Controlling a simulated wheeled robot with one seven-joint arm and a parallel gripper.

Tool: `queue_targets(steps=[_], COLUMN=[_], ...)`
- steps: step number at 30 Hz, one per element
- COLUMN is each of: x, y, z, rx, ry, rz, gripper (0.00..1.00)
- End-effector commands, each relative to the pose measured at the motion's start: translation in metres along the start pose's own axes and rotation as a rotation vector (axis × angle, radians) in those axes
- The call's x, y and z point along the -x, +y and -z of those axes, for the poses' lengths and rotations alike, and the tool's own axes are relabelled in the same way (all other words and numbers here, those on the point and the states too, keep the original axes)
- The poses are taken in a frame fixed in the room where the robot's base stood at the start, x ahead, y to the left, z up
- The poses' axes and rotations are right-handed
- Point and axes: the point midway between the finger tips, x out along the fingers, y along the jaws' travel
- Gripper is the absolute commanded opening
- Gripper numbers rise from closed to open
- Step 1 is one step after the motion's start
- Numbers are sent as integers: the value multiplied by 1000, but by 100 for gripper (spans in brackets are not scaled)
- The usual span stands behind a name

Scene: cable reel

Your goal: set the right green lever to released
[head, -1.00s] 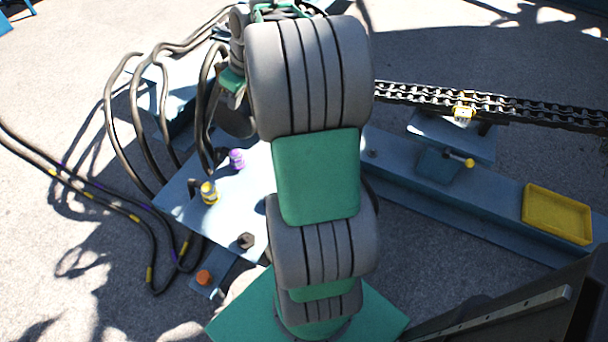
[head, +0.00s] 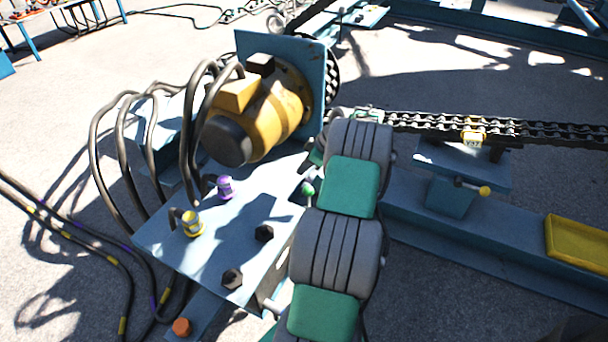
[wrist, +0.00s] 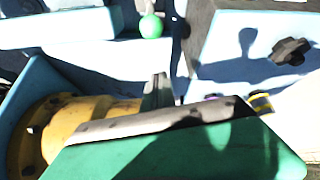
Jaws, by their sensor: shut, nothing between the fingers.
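A green ball knob on a lever (head: 307,190) shows in the head view just left of my arm, at the right edge of the blue plate. In the wrist view the green knob (wrist: 151,26) is near the top, with a short pale stem above it. Only one green knob is visible; any other is hidden, and I cannot tell the lever's setting. My gripper (wrist: 158,84) shows in the wrist view as grey fingers, shut and empty, pointing up toward the knob and apart from it in the picture.
A yellow motor (head: 262,118) with thick black hoses stands left of my arm. Yellow (head: 191,224) and purple (head: 225,187) connectors and dark bolts (head: 232,279) rise from the plate. A chain (head: 540,130) runs right, above a yellow-knobbed lever (head: 484,191) and a yellow tray (head: 582,242).

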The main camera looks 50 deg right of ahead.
Motion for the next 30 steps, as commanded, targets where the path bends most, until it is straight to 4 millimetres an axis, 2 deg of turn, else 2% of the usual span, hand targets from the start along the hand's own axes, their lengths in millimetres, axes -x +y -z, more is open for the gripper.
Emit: queue_targets(steps=[12,15,18,30], x=[-91,-79,-75,-72], y=[-2,1,1,-2], z=[-2,-22,-34,-38], rx=[0,-4,-3,-1], ry=[-1,-1,-1,0], rz=[4,-3,-2,1], gripper=[0,0,0,0])
